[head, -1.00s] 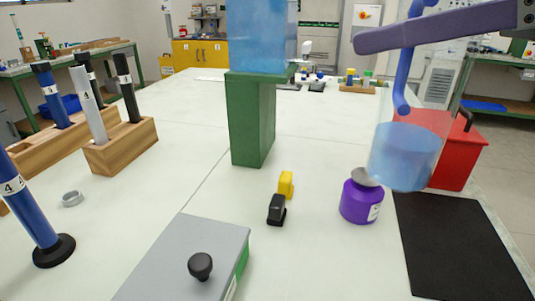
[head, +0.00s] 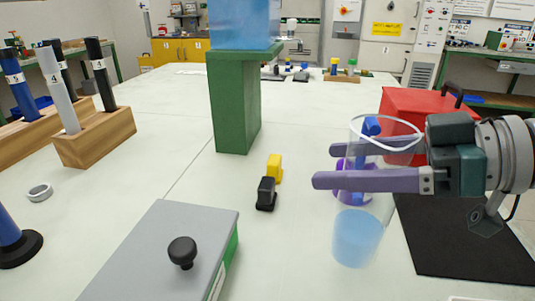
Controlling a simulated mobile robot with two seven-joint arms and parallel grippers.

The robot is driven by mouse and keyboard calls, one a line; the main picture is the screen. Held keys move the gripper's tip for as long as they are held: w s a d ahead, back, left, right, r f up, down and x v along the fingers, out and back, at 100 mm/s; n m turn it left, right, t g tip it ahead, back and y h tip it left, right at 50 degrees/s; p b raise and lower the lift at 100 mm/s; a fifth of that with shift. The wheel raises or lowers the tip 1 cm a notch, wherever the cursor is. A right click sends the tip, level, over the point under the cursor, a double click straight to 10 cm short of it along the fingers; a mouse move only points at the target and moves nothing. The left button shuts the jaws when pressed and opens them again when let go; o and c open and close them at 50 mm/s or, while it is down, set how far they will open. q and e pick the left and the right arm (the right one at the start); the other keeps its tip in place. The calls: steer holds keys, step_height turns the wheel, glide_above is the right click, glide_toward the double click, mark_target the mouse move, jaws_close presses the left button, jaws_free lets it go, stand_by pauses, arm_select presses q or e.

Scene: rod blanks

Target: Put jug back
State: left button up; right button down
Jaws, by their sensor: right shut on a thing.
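The jug (head: 358,240) is clear, with light blue liquid in its lower part and a blue handle (head: 371,126) seen near its top. It stands about upright in the right half of the head view, left of the black mat (head: 455,235). My right gripper (head: 323,165) comes in from the right and is shut on the jug, its purple fingers across the upper part. The exact contact is hard to see through the clear wall. I cannot tell whether the jug's base touches the table. My left gripper is not in view.
A purple pot (head: 343,192) is partly hidden behind the jug and fingers. A red box (head: 410,101) stands behind. A yellow and black item (head: 266,193), a grey-topped box (head: 165,240), a green stand (head: 235,105) and wooden rod racks (head: 95,140) are further left.

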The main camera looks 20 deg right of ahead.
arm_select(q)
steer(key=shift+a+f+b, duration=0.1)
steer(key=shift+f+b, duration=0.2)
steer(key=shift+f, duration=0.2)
arm_select(e)
step_height(320, 180, down, 4)
steer(key=shift+r, duration=0.25)
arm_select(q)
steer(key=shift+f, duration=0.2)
arm_select(e)
steer(key=shift+f, duration=0.15)
jaws_free()
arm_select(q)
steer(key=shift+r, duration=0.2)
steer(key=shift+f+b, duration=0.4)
arm_select(e)
steer(key=v, duration=1.2)
steer(key=shift+r, duration=0.2)
